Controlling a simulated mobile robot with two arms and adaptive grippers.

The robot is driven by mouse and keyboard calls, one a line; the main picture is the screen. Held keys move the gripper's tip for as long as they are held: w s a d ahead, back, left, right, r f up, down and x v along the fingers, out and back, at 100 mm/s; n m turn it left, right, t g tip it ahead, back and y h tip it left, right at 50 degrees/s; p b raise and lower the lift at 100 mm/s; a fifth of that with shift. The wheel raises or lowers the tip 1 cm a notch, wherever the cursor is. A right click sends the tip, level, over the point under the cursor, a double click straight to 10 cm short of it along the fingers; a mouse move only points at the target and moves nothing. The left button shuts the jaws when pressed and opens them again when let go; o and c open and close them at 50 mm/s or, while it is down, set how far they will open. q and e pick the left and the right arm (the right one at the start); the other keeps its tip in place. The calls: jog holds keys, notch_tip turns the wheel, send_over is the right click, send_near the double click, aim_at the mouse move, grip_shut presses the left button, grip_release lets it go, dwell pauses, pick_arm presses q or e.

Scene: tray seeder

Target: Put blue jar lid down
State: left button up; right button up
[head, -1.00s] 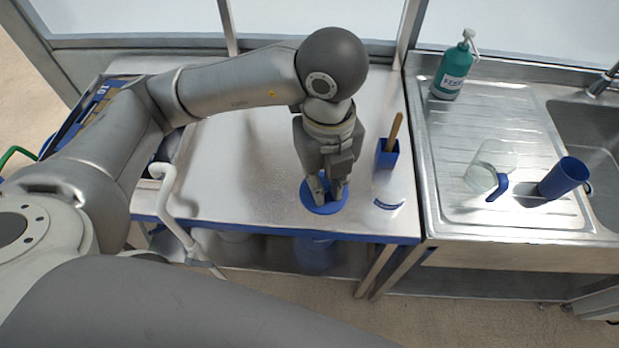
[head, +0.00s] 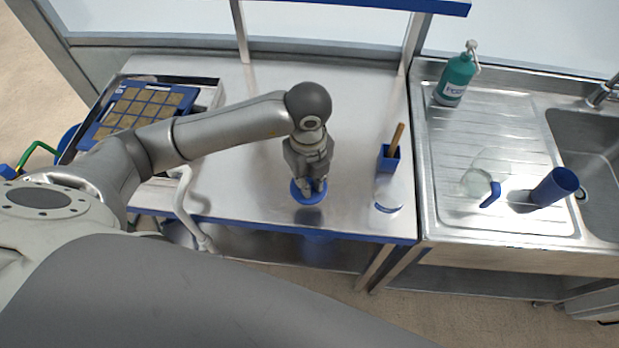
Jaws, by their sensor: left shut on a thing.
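The blue jar lid (head: 307,197) is a round blue disc in the head view, at the front middle of the steel table. My left gripper (head: 310,186) points down and is shut on the lid, its fingers covering the lid's middle. The lid lies flat and looks at or just above the table top; I cannot tell whether it touches. My right gripper is not in view.
A blue holder (head: 389,160) with a wooden-handled tool and a clear jar (head: 388,200) with a blue band stand to the right. A seed tray (head: 140,112) is at the left. The sink counter has a green bottle (head: 455,78), a clear jug (head: 478,184) and a blue cup (head: 553,187).

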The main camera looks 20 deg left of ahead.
pick_arm(q)
jog(key=w+f, duration=0.1)
jog(key=w+a+f, duration=0.1)
jog(key=f, duration=0.1)
jog(key=w+f+p, duration=0.1)
jog(key=f, duration=0.1)
jog(key=shift+w+a, duration=0.15)
jog(key=shift+w, duration=0.1)
notch_tip(320, 180, down, 3)
jog(key=shift+w+a+r+p, duration=0.1)
jog(key=shift+w+p, duration=0.05)
jog(key=shift+p, duration=0.25)
jog(key=shift+f, duration=0.3)
jog(key=shift+f, duration=0.25)
jog(key=o, duration=0.8)
jog(key=shift+r, duration=0.1)
